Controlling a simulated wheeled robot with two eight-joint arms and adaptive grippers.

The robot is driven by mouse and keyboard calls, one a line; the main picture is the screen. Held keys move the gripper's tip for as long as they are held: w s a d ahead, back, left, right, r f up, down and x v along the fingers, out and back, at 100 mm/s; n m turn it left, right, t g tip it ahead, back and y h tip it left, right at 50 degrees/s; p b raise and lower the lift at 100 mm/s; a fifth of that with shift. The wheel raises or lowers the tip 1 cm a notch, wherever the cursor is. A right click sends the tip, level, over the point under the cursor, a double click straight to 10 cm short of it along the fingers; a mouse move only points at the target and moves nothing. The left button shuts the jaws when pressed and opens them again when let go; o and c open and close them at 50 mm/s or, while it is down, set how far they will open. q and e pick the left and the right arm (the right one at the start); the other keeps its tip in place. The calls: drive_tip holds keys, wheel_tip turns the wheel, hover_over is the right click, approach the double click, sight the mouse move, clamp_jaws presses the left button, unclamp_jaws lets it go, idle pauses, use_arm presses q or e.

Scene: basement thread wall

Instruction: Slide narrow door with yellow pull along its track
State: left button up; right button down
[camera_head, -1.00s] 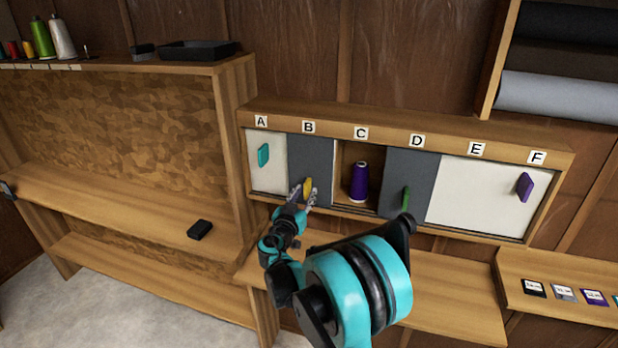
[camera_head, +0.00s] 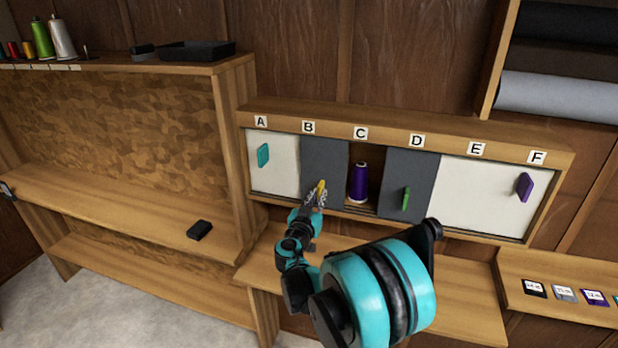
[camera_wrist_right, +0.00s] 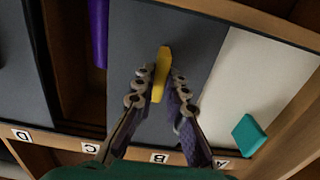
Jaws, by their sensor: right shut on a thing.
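The narrow grey door (camera_head: 323,163) with the yellow pull (camera_head: 321,187) stands under label B, its right edge at the left of the open bay under C. My right gripper (camera_head: 317,195) is shut on the yellow pull. In the right wrist view the grey door (camera_wrist_right: 205,40) fills the middle, and the fingers of my right gripper (camera_wrist_right: 160,82) sit on both sides of the yellow pull (camera_wrist_right: 161,70). My left gripper is not in view.
A white door with a teal pull (camera_head: 263,155) lies to the left. A purple thread spool (camera_head: 359,183) stands in the open bay under C. Right of it are a grey door with a green pull (camera_head: 406,199) and a white door with a purple pull (camera_head: 525,187).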

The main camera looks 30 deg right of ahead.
drive_tip(key=s+d, duration=0.6)
drive_tip(key=s, duration=0.2)
drive_tip(key=shift+d, duration=0.35)
drive_tip(key=c, duration=1.6)
unclamp_jaws()
drive_tip(key=v, duration=0.7)
